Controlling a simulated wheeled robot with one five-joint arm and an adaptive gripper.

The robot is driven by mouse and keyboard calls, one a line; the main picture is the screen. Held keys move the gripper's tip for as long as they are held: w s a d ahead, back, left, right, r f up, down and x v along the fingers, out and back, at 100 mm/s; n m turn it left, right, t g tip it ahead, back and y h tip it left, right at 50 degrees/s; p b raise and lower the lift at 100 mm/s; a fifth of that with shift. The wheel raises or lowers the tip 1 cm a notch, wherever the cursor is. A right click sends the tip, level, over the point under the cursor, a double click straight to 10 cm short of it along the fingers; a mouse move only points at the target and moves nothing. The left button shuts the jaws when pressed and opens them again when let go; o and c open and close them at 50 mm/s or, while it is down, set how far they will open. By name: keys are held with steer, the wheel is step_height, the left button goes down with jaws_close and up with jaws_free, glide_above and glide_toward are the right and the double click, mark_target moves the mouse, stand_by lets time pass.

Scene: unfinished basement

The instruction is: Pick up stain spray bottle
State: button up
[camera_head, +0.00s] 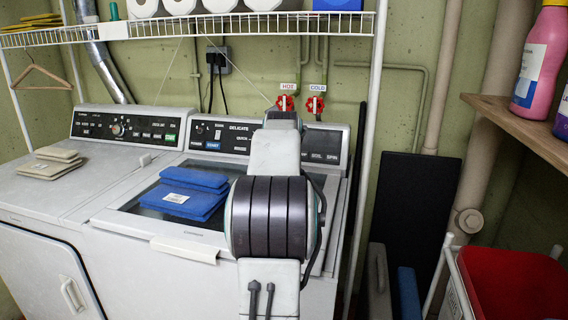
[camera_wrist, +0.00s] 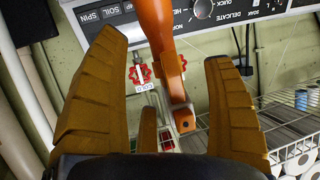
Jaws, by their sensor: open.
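My gripper (camera_wrist: 165,50) is open in the wrist view, with a tan finger on each side. An orange object (camera_wrist: 155,28), which looks like the stain spray bottle, shows between the fingers. Its wider part runs off the top edge, and its narrow part and head point down in this upside-down view. I cannot tell whether a finger touches it. In the head view my arm hides the gripper and the orange object in front of the washer panel.
A washer (camera_head: 120,222) carries blue folded cloths (camera_head: 183,197); beige cloths (camera_head: 52,162) lie left. Red valves (camera_head: 285,103) are on the wall behind. A wire shelf (camera_head: 200,27) hangs above. A pink bottle (camera_head: 541,55) stands on the right wooden shelf (camera_head: 505,112), above a red bin (camera_head: 515,285).

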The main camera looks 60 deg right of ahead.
steer(key=shift+p+x, duration=0.3)
steer(key=shift+x, duration=1.75)
steer(key=shift+c, duration=0.3)
steer(key=c, duration=1.4)
steer(key=shift+r, duration=0.15)
